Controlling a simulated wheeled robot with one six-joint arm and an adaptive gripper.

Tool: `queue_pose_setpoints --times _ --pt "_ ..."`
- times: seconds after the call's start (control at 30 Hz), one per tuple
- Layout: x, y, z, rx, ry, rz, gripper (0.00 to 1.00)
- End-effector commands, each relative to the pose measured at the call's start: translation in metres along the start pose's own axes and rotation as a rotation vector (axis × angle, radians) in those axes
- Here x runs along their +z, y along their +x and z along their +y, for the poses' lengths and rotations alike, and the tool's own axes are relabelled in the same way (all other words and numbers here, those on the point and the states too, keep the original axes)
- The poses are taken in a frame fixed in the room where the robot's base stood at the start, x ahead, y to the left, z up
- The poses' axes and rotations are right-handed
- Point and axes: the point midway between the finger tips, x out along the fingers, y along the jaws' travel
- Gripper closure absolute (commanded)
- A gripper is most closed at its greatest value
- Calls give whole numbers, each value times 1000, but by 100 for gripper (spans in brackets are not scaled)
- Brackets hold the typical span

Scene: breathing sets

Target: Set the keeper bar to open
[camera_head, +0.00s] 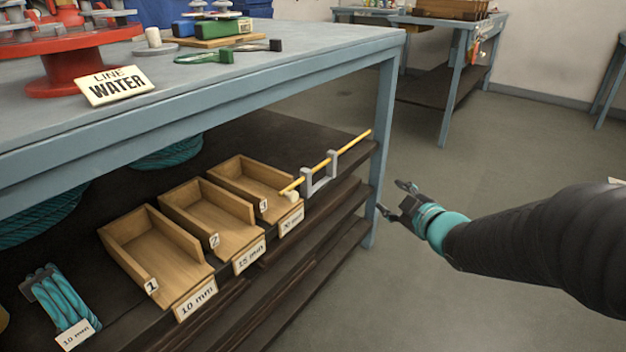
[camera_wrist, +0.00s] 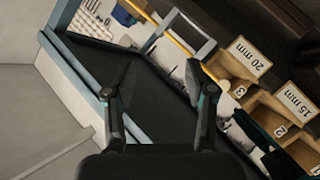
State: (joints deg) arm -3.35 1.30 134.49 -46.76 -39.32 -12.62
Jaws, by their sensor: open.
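The keeper bar, a thin yellow rod (camera_head: 347,148), lies in a grey two-post bracket (camera_head: 318,182) on the lower shelf, right of bin 3. Its left end is beside bin 3's front right corner, near a pale round knob (camera_head: 292,196). Its right end reaches toward the table leg. In the wrist view, the yellow rod (camera_wrist: 177,44) and the grey bracket (camera_wrist: 203,50) are beyond my fingers. My gripper (camera_head: 391,198) is open and empty, right of the shelf and apart from the bar. Its two spread fingers also show in the wrist view (camera_wrist: 160,75).
Wooden bins 1 (camera_head: 128,233), 2 (camera_head: 190,197) and 3 (camera_head: 232,173) line the shelf (camera_head: 275,135). The blue-grey table leg (camera_head: 382,150) stands between the bar's right end and my gripper. The floor (camera_head: 470,190) around my gripper is clear.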

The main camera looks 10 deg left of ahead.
Motion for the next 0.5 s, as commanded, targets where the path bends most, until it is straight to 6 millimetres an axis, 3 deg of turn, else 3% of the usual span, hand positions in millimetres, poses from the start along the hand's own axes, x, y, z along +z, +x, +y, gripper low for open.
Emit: queue_pose_setpoints --times 0.1,0.23,0.5 --pt "-18 25 -36 -99 -62 195 45" --pt "-36 34 -71 -184 -92 389 45" --pt "-54 30 -105 -265 -92 600 45"
